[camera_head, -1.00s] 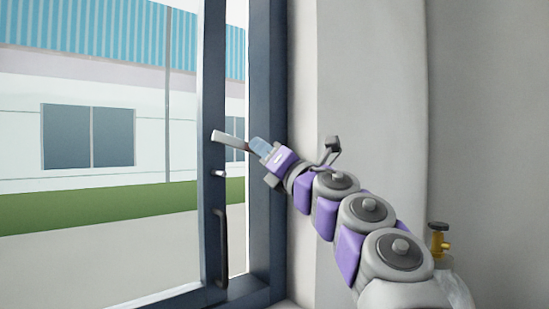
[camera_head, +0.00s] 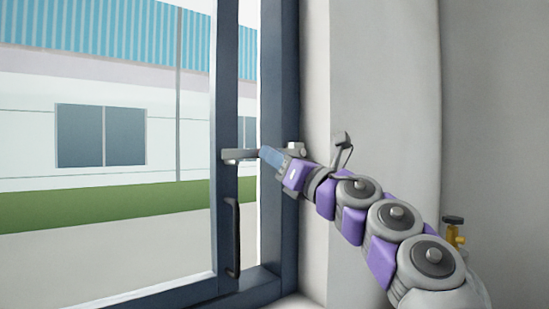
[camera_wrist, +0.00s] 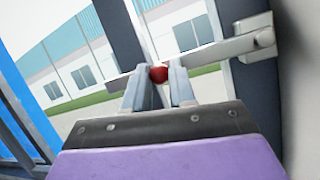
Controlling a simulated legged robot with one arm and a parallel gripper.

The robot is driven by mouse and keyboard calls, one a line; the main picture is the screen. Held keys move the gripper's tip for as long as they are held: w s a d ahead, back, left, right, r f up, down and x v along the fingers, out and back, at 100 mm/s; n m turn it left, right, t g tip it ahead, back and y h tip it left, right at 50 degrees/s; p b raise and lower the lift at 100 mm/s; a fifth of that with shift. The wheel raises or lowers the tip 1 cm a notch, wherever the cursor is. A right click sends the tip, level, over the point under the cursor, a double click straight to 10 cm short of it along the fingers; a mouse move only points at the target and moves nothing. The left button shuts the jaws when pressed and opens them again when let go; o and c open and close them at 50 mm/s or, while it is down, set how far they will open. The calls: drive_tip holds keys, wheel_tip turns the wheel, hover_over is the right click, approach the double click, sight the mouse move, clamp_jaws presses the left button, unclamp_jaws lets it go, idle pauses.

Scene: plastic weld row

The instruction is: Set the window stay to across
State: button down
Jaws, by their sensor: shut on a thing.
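The window stay (camera_head: 238,155) is a pale grey metal bar in the head view. It lies about level, its left part crossing the upright of the dark window sash (camera_head: 225,90). In the wrist view the stay (camera_wrist: 205,54) runs right to a grey bracket (camera_wrist: 262,38) on the frame. My gripper (camera_head: 268,154) is at the bar. In the wrist view my gripper (camera_wrist: 160,80) is shut on the stay's red knob (camera_wrist: 158,74), which sits between the fingertips. My fingers hide part of the bar. Whether its left end touches a catch on the sash I cannot tell.
The window stands open, with a gap between the sash and the fixed frame (camera_head: 281,90). A dark pull handle (camera_head: 232,237) is lower on the sash. A pale wall (camera_head: 385,80) is to the right, with a brass valve (camera_head: 453,231) near my arm.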

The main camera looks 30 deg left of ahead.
drive_tip(key=shift+a+f, duration=0.15)
drive_tip(key=shift+f, duration=0.2)
drive_tip(key=c, duration=1.3)
unclamp_jaws()
drive_tip(key=shift+o, duration=1.4)
drive_tip(key=shift+w, duration=0.25)
drive_tip(key=shift+o, duration=0.4)
drive_tip(key=shift+s+r, duration=0.15)
drive_tip(key=b+v, duration=0.4)
drive_tip(key=v, duration=1.3)
drive_tip(key=shift+d+b, duration=0.25)
drive_tip(key=shift+b, duration=0.05)
